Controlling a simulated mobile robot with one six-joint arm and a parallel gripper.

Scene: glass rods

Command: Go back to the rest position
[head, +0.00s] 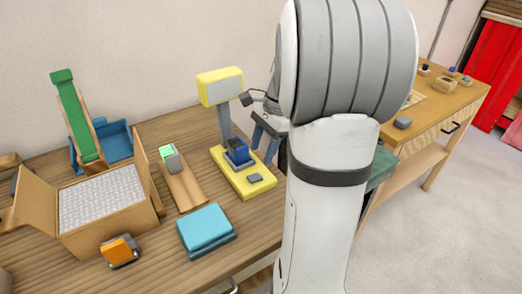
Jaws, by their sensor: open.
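My arm rises through the middle of the head view and covers much of the right part of the table. My gripper (265,140) shows only in part at the left edge of the arm, its fingers pointing down and apart. It is open, with nothing seen between the fingers. Just left of it stands a yellow device (228,180) with a grey-faced upper block on a post. A dark blue block (238,151) sits on the device's base, close to the gripper. I cannot tell whether they touch.
On the wooden table (160,262) are an open cardboard box (115,220), a blue and green stand (75,115), a wooden strip (185,187) with a grey-green block, a light blue box (204,227) and an orange item (118,250). A second table (455,98) stands at right; floor beside it is clear.

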